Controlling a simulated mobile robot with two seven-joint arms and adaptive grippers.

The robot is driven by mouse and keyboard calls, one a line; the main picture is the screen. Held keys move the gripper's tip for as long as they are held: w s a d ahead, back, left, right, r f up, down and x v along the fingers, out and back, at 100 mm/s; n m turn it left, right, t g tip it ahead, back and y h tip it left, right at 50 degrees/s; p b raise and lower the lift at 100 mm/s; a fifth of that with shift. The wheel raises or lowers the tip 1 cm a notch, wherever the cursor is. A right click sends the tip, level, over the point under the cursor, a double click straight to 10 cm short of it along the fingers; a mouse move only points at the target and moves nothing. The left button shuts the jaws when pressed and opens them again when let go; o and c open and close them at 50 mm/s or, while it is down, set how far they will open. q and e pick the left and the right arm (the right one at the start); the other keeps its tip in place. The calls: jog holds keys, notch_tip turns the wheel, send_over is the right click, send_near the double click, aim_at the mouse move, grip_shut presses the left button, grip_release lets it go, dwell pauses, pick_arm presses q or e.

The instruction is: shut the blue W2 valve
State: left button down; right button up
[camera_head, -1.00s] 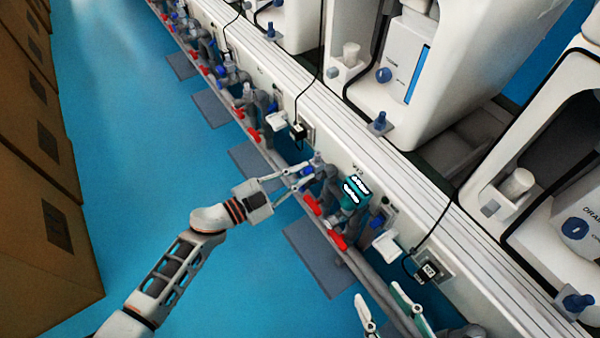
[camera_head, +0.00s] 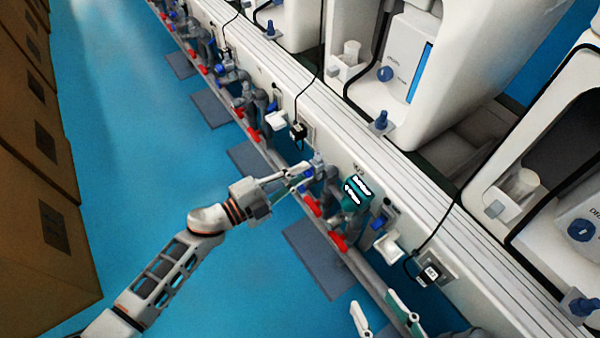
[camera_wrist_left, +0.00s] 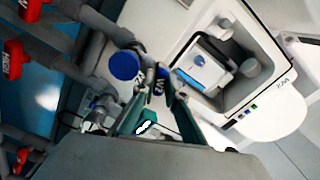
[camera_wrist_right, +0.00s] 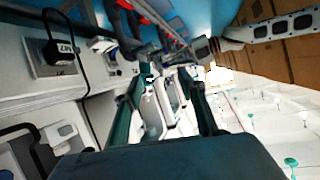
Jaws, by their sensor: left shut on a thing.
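Red valve handles (camera_head: 312,205) line the lower pipe close to my left gripper. A black plug (camera_head: 428,273) hangs on a wall socket. Brown boxes (camera_head: 45,220) stand at the left; blue floor (camera_head: 130,150) is clear between.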

pick_arm(q)
jog(key=shift+f+m, duration=0.1)
jog(key=shift+m, duration=0.7)
jog(key=shift+m+b, duration=0.35)
jog(key=shift+m, duration=1.05)
pick_arm(e)
jog(key=shift+s+a+f+m, duration=0.15)
jog(key=shift+s+a+m, duration=0.1)
jog(key=shift+a+m, duration=0.5)
jog(key=shift+a, duration=0.15)
pick_arm(q)
jog(key=c, duration=2)
grip_release()
jog(key=shift+c, duration=0.2)
